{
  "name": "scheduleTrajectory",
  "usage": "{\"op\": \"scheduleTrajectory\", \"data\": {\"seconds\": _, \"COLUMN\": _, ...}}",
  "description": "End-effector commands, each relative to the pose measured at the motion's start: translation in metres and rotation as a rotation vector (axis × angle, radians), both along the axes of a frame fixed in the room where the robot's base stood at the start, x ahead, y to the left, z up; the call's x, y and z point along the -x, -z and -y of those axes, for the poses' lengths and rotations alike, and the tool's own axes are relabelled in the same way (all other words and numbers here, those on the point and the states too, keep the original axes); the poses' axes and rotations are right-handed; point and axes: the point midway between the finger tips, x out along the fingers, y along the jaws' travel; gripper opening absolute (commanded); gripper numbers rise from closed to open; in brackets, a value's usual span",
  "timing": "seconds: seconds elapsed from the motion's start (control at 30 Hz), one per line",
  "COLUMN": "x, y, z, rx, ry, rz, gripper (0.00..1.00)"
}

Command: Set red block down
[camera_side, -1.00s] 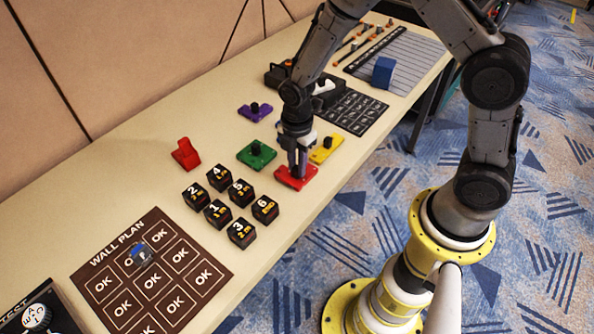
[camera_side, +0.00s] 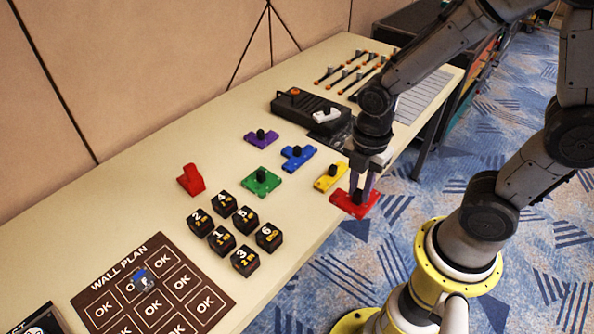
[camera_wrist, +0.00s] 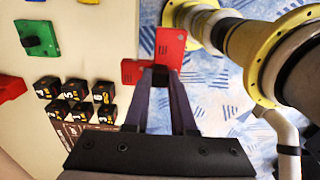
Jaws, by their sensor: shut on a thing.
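The red block (camera_side: 350,206) is a flat, angled piece with a dark knob on top. My gripper (camera_side: 361,192) points down and is shut on that knob. The block is at the table's front edge, partly past it, with carpet behind its right part. In the wrist view, the red block (camera_wrist: 169,48) lies beyond the fingertips (camera_wrist: 161,80), mostly over carpet, with its left end toward the table. I cannot tell its height above the table.
Yellow (camera_side: 331,177), blue (camera_side: 298,157), green (camera_side: 261,181) and purple (camera_side: 261,139) pieces lie nearby. Another red piece (camera_side: 191,180) stands farther left. Several numbered black cubes (camera_side: 221,239) are left of my gripper, with the wall plan board (camera_side: 165,290) beyond. Table between cubes and gripper is clear.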

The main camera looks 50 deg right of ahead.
Motion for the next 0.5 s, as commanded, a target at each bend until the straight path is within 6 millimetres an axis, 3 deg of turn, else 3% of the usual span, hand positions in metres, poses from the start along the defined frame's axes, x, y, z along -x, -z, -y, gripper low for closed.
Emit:
{"op": "scheduleTrajectory", "data": {"seconds": 0.27, "x": 0.002, "y": -0.003, "z": 0.0, "rx": 0.0, "ry": -0.104, "rz": 0.003, "gripper": 0.0}}
{"op": "scheduleTrajectory", "data": {"seconds": 0.37, "x": -0.018, "y": -0.015, "z": -0.002, "rx": 0.0, "ry": -0.205, "rz": 0.005, "gripper": 0.0}}
{"op": "scheduleTrajectory", "data": {"seconds": 0.5, "x": -0.06, "y": -0.032, "z": -0.006, "rx": 0.0, "ry": -0.365, "rz": 0.003, "gripper": 0.0}}
